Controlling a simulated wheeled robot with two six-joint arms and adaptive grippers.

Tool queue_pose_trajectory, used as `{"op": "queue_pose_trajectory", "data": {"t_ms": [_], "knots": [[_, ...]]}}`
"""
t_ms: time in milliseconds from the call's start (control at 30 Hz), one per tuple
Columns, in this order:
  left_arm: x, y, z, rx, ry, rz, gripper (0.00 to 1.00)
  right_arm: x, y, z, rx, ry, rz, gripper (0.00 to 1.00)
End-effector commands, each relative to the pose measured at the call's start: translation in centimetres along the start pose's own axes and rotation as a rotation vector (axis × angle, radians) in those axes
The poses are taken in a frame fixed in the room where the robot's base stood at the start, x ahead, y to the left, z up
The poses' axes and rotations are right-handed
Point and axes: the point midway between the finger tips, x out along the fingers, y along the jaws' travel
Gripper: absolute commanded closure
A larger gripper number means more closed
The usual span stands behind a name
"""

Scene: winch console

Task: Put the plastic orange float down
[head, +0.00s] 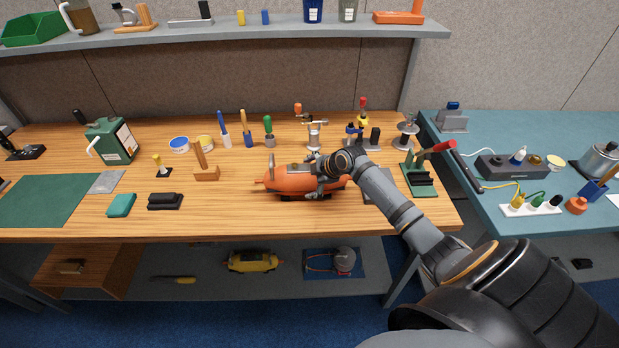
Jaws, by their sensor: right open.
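The orange float (288,180) is a long torpedo-shaped body with a grey fin on top. It rests on a low dark base on the wooden bench (230,222), right of the bench's middle. My right gripper (318,178) is at the float's right half, its fingers close against or just in front of the body. It is open. The gripper and wrist hide part of the float's right end. I cannot tell whether a finger touches the float. My left gripper is not in view.
Behind the float stand several upright tools and a metal reel stand (314,130). A grey plate (378,186) and a green stand with a red-handled lever (418,172) are to the right. A black block (165,201) lies left. The bench front is clear.

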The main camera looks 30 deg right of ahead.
Motion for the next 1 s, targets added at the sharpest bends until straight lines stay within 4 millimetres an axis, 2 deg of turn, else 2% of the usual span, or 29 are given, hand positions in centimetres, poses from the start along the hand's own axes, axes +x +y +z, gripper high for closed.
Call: {"op": "queue_pose_trajectory", "data": {"t_ms": [167, 367, 567, 600, 800, 1000], "knots": [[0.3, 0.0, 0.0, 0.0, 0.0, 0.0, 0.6, -1.7, 0.1, 0.3, -0.006, -0.005, 0.003, 0.0], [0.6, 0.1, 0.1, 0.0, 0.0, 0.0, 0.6, -6.0, -0.1, 0.2, -0.011, -0.007, -0.002, 0.0], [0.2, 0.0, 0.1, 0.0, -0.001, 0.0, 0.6, -9.3, 0.0, 0.0, -0.009, -0.006, -0.005, 0.0], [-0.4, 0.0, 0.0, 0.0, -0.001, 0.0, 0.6, -10.0, 0.2, 0.2, -0.008, -0.01, -0.002, 0.0], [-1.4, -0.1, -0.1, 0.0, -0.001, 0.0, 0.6, -11.6, 0.2, 0.2, -0.004, -0.008, 0.001, 0.0], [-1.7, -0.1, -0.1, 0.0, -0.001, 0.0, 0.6, -12.0, 0.1, 0.0, -0.001, -0.001, -0.001, 0.0]]}}
